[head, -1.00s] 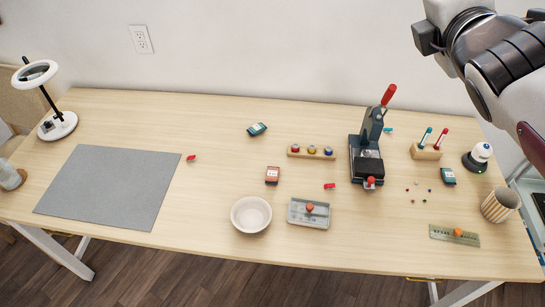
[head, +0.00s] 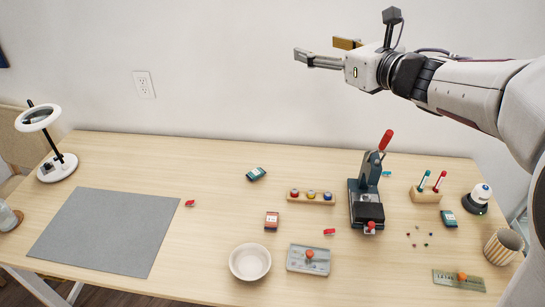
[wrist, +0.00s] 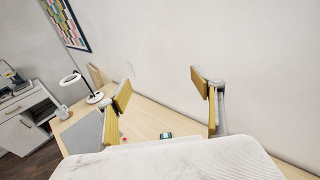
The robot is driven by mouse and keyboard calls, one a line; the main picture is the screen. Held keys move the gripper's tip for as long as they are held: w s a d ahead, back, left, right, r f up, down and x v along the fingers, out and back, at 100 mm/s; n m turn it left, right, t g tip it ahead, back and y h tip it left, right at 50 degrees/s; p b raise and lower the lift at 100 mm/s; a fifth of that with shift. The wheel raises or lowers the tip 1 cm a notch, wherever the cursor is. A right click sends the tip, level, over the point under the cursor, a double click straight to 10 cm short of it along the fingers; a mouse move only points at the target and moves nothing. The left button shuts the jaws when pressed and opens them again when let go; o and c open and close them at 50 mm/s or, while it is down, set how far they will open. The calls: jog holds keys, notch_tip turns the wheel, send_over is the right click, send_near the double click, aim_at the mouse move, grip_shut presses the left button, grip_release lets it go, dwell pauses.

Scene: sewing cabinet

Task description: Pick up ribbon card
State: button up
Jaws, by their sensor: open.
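Three small cards lie flat on the table, and I cannot tell which one is the ribbon card. A teal card (head: 257,174) lies toward the back middle. A red-brown card with a pale label (head: 272,221) lies in front of it. Another teal card (head: 449,218) lies at the right. My gripper (head: 322,51) is open and empty, high above the table's back edge against the wall, pointing left. In the wrist view its yellow-padded fingers (wrist: 160,89) stand wide apart, with a teal card (wrist: 165,135) on the table far beyond them.
A press with a red handle (head: 366,195) stands tall at right centre. Nearby are a spool rack (head: 311,198), a pen block (head: 426,196), a white bowl (head: 250,262), a grey tray (head: 308,260) and a striped cup (head: 503,247). A grey mat (head: 105,232) lies left, beside a magnifier lamp (head: 58,168).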

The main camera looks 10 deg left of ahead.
notch_tip(320, 180, down, 10)
jog(key=w+a+n+g+y, duration=0.2)
jog(key=a+n+g, duration=0.1)
jog(key=n+g, duration=0.65)
jog(key=g, duration=0.3)
send_near(272, 218)
jog(key=shift+w+a+f+y, duration=0.1)
jog(key=shift+a+f+y, duration=0.05)
jog(key=shift+f+y, duration=0.35)
jog(key=shift+x, duration=1.3)
jog(key=shift+a+f, duration=0.1)
jog(key=shift+a, duration=0.05)
jog(key=shift+x, duration=2.5)
